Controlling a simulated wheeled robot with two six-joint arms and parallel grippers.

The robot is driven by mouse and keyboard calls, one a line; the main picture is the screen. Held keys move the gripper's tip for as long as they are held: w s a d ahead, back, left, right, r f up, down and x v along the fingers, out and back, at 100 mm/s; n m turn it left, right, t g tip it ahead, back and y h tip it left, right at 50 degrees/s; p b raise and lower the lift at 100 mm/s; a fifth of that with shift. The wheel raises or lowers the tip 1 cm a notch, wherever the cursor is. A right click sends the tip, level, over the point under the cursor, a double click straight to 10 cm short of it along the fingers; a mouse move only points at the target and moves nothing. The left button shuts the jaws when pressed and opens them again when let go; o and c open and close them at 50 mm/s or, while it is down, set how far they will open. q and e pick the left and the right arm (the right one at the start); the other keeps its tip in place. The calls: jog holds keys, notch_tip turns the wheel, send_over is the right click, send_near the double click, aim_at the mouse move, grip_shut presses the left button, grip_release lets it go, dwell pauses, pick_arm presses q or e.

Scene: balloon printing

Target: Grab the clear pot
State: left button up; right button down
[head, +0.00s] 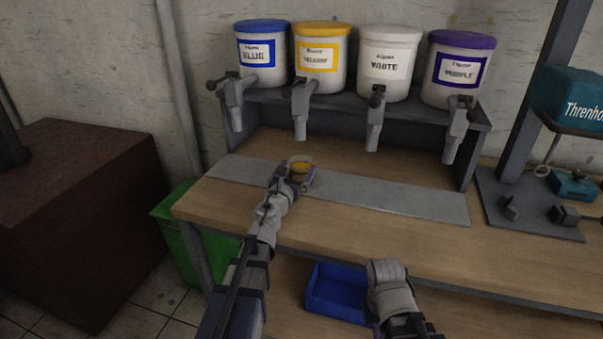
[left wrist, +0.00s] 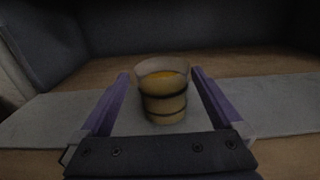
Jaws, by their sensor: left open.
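The clear pot (head: 300,163) stands on the grey strip of the workbench, below the yellow paint bucket. In the left wrist view the pot (left wrist: 163,95) is upright, see-through at the rim, with orange-yellow content and dark bands around it. My left gripper (head: 296,180) is at the pot. In the left wrist view its two purple fingers (left wrist: 162,100) are open, one on each side of the pot, with gaps visible between fingers and pot. My right arm shows at the lower right of the head view, but its gripper fingers cannot be made out.
Blue (head: 262,52), yellow (head: 319,55), white (head: 388,65) and purple (head: 457,70) buckets with taps stand on a grey shelf (head: 340,105). A blue tray (head: 337,292) lies below the bench. A green bin (head: 195,240) stands left. A press stand (head: 530,205) is right.

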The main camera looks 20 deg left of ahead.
aim_at(304, 161)
pick_arm(q)
jog(key=shift+w+d+f+b, duration=0.1)
jog(key=shift+w+f+b, duration=0.05)
jog(key=shift+w, duration=0.9)
jog(key=shift+w+d+f+b, duration=0.1)
jog(key=shift+w+f+b, duration=0.1)
jog(key=shift+w, duration=0.85)
jog(key=shift+w+d+f+b, duration=0.1)
jog(key=shift+w+f+b, duration=0.05)
jog(key=shift+w, duration=0.9)
jog(key=shift+c, duration=0.2)
jog(key=c, duration=1.3)
